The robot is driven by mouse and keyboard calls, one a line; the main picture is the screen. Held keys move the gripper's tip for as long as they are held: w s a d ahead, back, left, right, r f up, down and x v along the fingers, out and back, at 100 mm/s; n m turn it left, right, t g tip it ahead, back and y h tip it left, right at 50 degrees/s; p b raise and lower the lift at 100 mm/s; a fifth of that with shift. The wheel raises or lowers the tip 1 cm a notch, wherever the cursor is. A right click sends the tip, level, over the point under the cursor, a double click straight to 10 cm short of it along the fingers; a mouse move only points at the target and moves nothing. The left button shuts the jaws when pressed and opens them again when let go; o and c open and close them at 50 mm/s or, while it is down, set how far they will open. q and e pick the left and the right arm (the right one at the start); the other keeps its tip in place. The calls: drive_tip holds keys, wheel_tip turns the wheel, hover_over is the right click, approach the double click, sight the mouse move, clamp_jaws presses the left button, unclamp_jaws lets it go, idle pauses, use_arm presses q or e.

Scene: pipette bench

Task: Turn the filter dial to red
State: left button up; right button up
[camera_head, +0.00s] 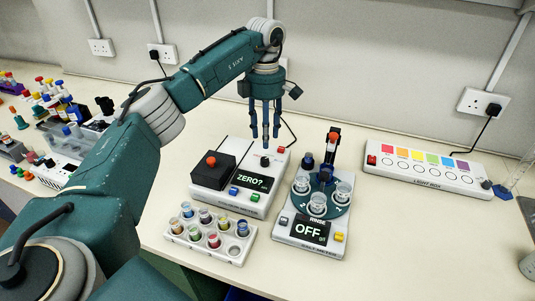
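A dark knob (265,161) stands on top of the white instrument (207,199), whose screen reads "ZERO?". No label that would mark it as the filter dial is readable, and its setting is too small to tell. My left gripper (265,141) points straight down just above this knob, with its fingers apart and nothing held. I cannot tell whether the fingertips touch the knob. A light box (420,181) at the right has a row of coloured squares, including a red square (388,150), and a dark knob (486,184) at its right end. My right gripper is out of view.
A device with a screen reading "OFF" (297,242) holds several clear cups right of the instrument. A white rack of vials (185,236) stands in front of it. Bottles and boxes (65,140) crowd the left. The front right of the bench is mostly clear.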

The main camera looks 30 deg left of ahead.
sight(265, 159)
use_arm(q)
drive_tip(key=f, duration=0.2)
drive_tip(key=f+p, duration=0.1)
drive_tip(key=f, duration=0.1)
drive_tip(key=f+p, duration=0.1)
drive_tip(key=f, duration=0.1)
drive_tip(key=shift+s+d+f, duration=0.1)
drive_tip(key=shift+s+f, duration=0.3)
drive_tip(key=shift+f, duration=0.55)
drive_tip(key=c, duration=0.9)
clamp_jaws()
